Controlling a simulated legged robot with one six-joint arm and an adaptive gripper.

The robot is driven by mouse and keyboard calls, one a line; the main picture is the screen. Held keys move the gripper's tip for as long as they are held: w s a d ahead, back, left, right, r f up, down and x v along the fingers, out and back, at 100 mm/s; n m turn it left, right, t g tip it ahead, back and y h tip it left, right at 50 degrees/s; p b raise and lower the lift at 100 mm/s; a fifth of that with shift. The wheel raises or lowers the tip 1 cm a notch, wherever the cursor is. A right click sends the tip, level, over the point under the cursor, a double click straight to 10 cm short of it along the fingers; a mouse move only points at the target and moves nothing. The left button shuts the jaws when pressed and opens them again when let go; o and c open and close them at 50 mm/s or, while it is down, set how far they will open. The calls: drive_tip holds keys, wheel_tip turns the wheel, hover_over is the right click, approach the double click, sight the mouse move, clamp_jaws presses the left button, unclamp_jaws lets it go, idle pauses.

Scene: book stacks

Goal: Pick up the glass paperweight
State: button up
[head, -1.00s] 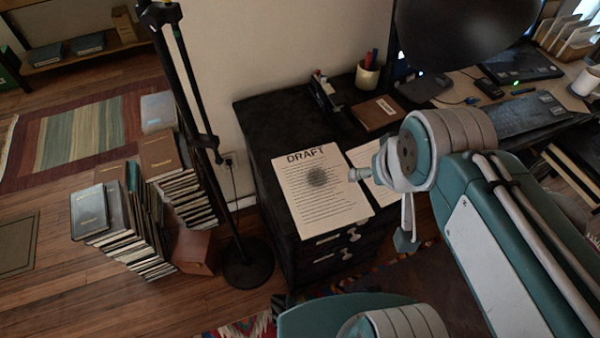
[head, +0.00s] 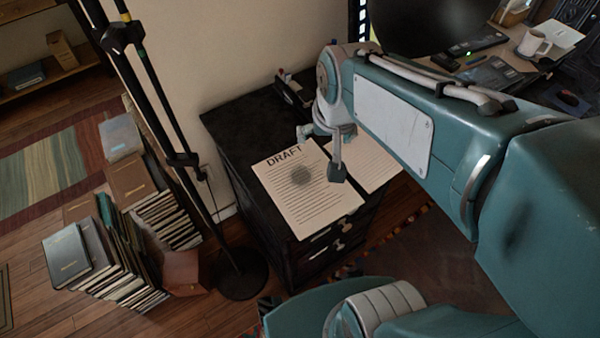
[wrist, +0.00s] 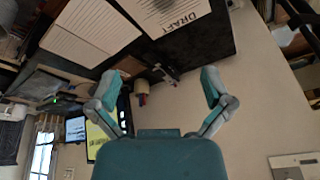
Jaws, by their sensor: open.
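A dark grey, round, see-through-looking spot, which looks like the glass paperweight (head: 302,174), lies on the printed page headed DRAFT (head: 325,208) on the black desk. Its edge is blurred, so its shape and height are hard to tell. In the head view my gripper (head: 320,152) appears just up and right of it, over the page's right edge, apart from it. In the wrist view my gripper (wrist: 160,88) is open and empty, its two teal fingers wide apart. The DRAFT page (wrist: 165,14) is at the top edge there; I cannot make out the paperweight clearly.
A second page (head: 362,160) lies right of the first. A black lamp pole (head: 150,105) and stacked books (head: 100,250) stand left of the desk. A black holder (head: 290,88) is at the back. A white mug (head: 533,43) and monitor (head: 430,25) are farther right.

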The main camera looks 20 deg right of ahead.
drive_tip(key=w+a+f+m+g, duration=0.1)
drive_tip(key=w+f+m+g, duration=0.15)
drive_tip(key=w+f, duration=0.6)
drive_tip(key=m+g, duration=0.1)
drive_tip(key=m, duration=0.1)
approach(301, 169)
drive_tip(key=shift+w+a+f, duration=0.1)
drive_tip(key=shift+w+f, duration=0.05)
drive_tip(key=shift+f, duration=0.55)
wheel_tip(301, 169, down, 5)
drive_tip(key=shift+a+r, duration=0.1)
drive_tip(key=shift+f, duration=2.75)
drive_tip(key=c, duration=1.2)
